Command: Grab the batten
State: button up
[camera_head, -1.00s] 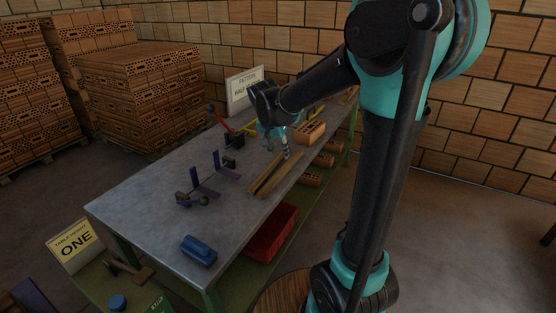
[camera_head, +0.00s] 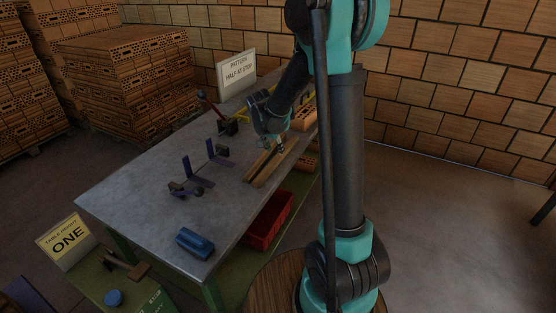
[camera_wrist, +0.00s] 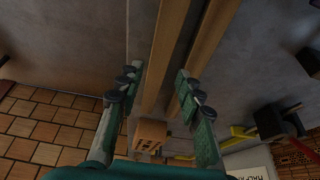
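Two long, narrow wooden battens (camera_head: 262,167) lie side by side on the grey worktable (camera_head: 140,190), near its right edge. In the wrist view, one batten (camera_wrist: 165,52) runs between my fingers, and the other batten (camera_wrist: 213,32) passes near the right finger. My gripper (camera_head: 279,143) is over the far end of the battens in the head view. In the wrist view my gripper (camera_wrist: 157,82) is open, with its two fingers well apart and nothing held. I cannot tell how high the fingertips are above the battens.
Perforated bricks (camera_head: 303,118) sit behind the battens. Purple brackets (camera_head: 207,160) and a blue cylindrical object (camera_head: 195,242) are on the table to the left. A red bin (camera_head: 268,220) stands below. A pattern sign (camera_head: 237,72) stands at the back. The table's front left is clear.

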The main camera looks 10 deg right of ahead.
aim_at(278, 157)
jog(key=shift+x, duration=2.75)
jog(key=shift+w+d+r, duration=0.1)
jog(key=shift+w+d, duration=0.05)
grip_shut()
